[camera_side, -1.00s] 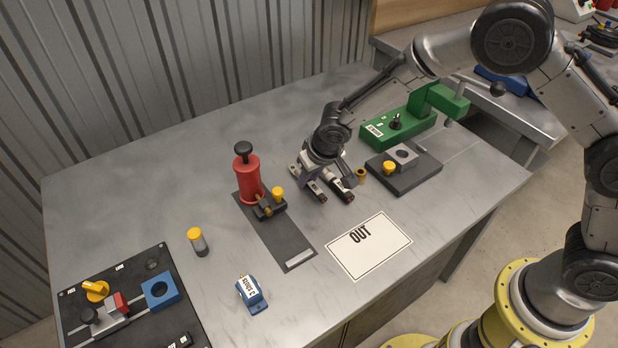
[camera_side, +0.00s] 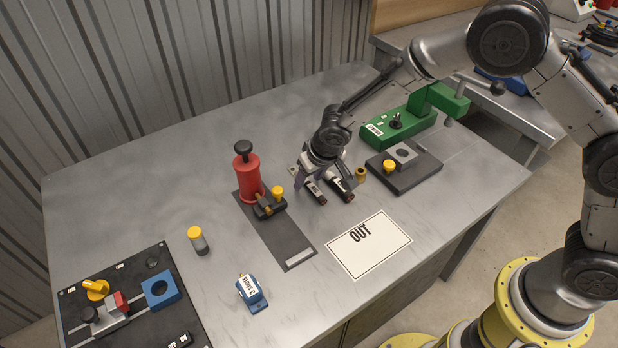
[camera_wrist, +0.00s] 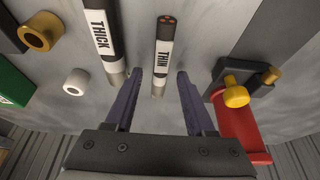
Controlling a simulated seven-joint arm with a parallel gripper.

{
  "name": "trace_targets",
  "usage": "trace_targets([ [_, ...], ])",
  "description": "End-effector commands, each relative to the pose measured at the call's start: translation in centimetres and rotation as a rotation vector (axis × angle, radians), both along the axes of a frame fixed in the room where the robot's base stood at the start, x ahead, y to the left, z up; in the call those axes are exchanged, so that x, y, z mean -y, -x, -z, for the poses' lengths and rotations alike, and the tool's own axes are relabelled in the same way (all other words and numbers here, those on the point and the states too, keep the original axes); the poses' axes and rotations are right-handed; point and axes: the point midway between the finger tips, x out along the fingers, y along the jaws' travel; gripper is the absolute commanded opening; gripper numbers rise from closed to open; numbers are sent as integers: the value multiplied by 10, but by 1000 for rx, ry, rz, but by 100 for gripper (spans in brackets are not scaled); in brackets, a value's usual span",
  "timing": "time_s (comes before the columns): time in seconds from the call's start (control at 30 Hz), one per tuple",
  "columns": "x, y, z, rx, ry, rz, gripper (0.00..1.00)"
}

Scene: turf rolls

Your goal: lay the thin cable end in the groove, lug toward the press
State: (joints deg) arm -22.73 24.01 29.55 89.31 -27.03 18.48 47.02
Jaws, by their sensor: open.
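The thin cable end (camera_wrist: 162,62), with a white THIN label and copper strands at its tip, lies on the table between my fingers in the wrist view. In the side view it is the left one of two short cable ends (camera_side: 314,190). My gripper (camera_wrist: 160,73) is open, one finger on each side of it, with a gap on both sides. The red press (camera_side: 248,180) with a black handle stands to the left in the side view. A black block with a yellow knob (camera_side: 278,192) sits in front of it. I cannot make out a groove or a lug on the thin cable.
The thick cable end (camera_wrist: 103,38) lies close beside the left finger in the wrist view. A brass ring (camera_side: 360,175) and a pale ring (camera_wrist: 76,82) are near it. A dark plate (camera_side: 425,178), a green machine (camera_side: 385,130) and the OUT card (camera_side: 368,250) surround the spot.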

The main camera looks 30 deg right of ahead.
Motion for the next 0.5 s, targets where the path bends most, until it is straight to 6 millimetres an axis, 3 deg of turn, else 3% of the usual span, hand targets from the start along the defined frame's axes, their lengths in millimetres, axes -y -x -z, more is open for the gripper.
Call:
trace_targets([
  [0.5, 0, 34, -87, 4, -1, -2, 55],
])
